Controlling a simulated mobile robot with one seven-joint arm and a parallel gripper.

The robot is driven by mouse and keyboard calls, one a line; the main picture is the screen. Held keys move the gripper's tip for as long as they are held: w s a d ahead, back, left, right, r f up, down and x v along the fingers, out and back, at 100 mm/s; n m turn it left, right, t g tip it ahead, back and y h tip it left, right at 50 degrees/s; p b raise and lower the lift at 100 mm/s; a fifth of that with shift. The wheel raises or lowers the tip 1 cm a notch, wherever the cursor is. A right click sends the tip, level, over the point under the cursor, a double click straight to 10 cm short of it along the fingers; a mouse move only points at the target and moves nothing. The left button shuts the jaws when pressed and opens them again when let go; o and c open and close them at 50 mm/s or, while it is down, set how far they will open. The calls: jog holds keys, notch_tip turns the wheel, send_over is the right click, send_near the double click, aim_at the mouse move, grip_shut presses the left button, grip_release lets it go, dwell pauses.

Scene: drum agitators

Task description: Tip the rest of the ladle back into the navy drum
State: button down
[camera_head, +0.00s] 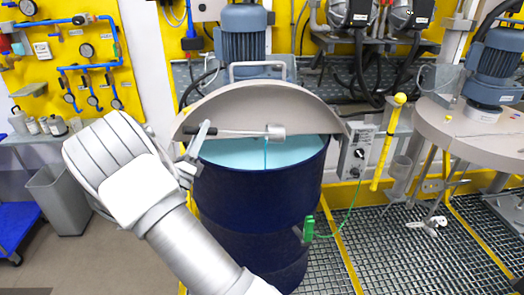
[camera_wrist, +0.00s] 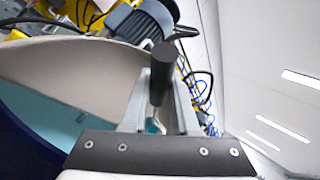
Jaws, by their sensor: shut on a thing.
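The navy drum (camera_head: 255,205) stands upright in the middle of the head view, with light blue liquid (camera_head: 235,153) inside. My gripper (camera_head: 194,150) is at the drum's left rim, shut on the dark handle of the ladle. The ladle's thin rod reaches right, in front of the lid, to a small grey cup (camera_head: 276,132) above the drum opening. A thin blue stream (camera_head: 265,154) runs from the cup down to the liquid. In the wrist view the black handle (camera_wrist: 160,72) sits between my fingers; the cup is not clearly visible there. The cup's inside is hidden.
A beige half lid (camera_head: 265,105) with a motor (camera_head: 242,45) covers the drum's rear. A green clamp (camera_head: 308,229) with a wire grips the drum's side. A yellow pole (camera_head: 386,143) stands right. A second lidded agitator (camera_head: 480,125) is at far right.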

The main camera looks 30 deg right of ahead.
jog(key=shift+w+a+f+n+t+y, duration=0.15)
jog(key=shift+a+f+n+t, duration=0.1)
jog(key=shift+f+n+t, duration=0.25)
jog(key=shift+w+a+f+n+t+y, duration=0.15)
jog(key=shift+a+f+n+t, duration=0.15)
jog(key=shift+f+n, duration=0.3)
jog(key=shift+r, duration=0.1)
jog(key=shift+s+d+r+m+g+p, duration=2.4)
jog(key=shift+d+r+m+g, duration=1.2)
jog(key=shift+d+r+m, duration=1.2)
jog(key=s+d+r+m+y, duration=0.1)
jog(key=s+d+m+y, duration=0.1)
jog(key=d, duration=0.5)
jog(key=s+d+r+m+g+y, duration=0.1)
jog(key=s+d+m+y, duration=0.1)
jog(key=s+d, duration=0.3)
jog(key=s+d+r+m+g+y+b, duration=0.1)
jog(key=s+d+m+y, duration=0.1)
jog(key=d, duration=0.8)
jog(key=shift+s+d+m+y, duration=0.4)
jog(key=shift+s+m, duration=0.4)
jog(key=shift+m, duration=0.4)
